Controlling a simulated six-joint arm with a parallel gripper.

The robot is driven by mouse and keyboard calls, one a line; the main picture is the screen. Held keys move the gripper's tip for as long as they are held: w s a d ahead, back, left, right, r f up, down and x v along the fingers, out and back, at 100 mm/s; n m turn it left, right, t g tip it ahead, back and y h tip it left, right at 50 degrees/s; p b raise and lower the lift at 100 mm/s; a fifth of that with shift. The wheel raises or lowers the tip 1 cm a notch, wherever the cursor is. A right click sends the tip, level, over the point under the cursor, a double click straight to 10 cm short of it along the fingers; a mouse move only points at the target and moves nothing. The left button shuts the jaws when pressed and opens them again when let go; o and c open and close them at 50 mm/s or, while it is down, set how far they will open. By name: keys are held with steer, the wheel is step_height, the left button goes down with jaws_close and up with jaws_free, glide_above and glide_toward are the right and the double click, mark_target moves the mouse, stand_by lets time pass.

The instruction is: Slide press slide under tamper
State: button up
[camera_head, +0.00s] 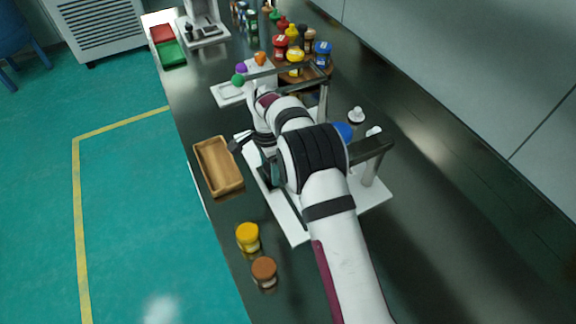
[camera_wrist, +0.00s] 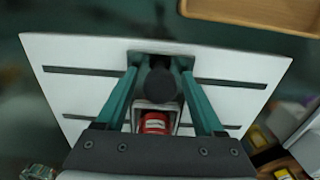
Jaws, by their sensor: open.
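A white base plate (camera_head: 288,214) with dark slots lies under my arm in the head view; it also shows in the wrist view (camera_wrist: 80,60). My gripper (camera_wrist: 160,74) is open, its two teal fingers over the plate. A dark round knob (camera_wrist: 160,84) sits between the fingers, with no clear contact. I cannot tell whether it belongs to the press slide or the tamper. Close to it, a red-topped item (camera_wrist: 154,123) stands in a pale square frame. In the head view my arm hides most of the press, and only a little teal of my gripper (camera_head: 269,171) shows.
A wooden tray (camera_head: 219,166) lies left of the plate. A yellow-lidded jar (camera_head: 248,237) and a brown-lidded jar (camera_head: 264,272) stand near the front edge. Several coloured jars (camera_head: 295,58) crowd the back. Dark-topped frames rise beside my arm. The bench at right is clear.

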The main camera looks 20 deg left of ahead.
steer(key=shift+s+d, duration=4.8)
steer(key=shift+d, duration=0.05)
steer(key=o, duration=0.5)
step_height(320, 180, up, 9)
